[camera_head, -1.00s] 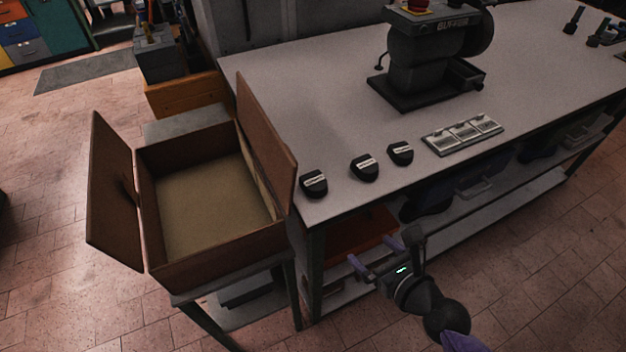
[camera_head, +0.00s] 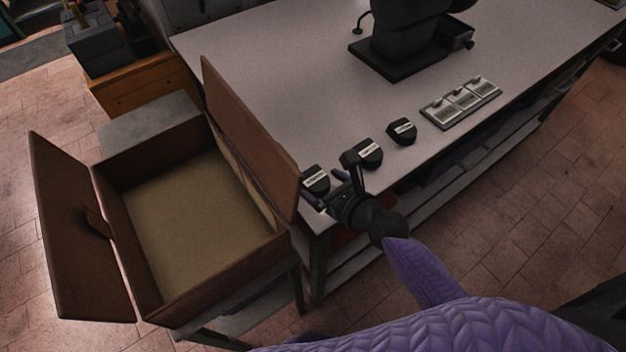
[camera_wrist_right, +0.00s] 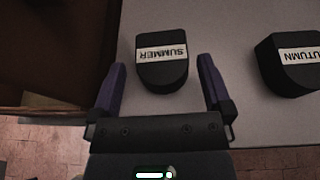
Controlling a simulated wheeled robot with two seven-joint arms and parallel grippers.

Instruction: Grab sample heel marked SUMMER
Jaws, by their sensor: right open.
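The heel marked SUMMER (camera_wrist_right: 162,65) is a black block with a white label, lying on the table near its front edge. In the right wrist view it sits ahead of and between the fingers of my right gripper (camera_wrist_right: 164,92), which is open and empty. In the head view the same heel (camera_head: 315,180) is at the table's left corner, partly behind my right gripper (camera_head: 332,174). A heel marked AUTUMN (camera_wrist_right: 291,64) lies to its right, and in the head view (camera_head: 369,152) it is partly behind the gripper. My left gripper is not in view.
A third black heel (camera_head: 402,131) and a metal plate with several sections (camera_head: 461,103) lie farther right on the table (camera_head: 262,62). A black machine (camera_head: 402,50) stands behind. An open, empty brown box (camera_head: 225,290) adjoins the table's left side, its flap close to the SUMMER heel.

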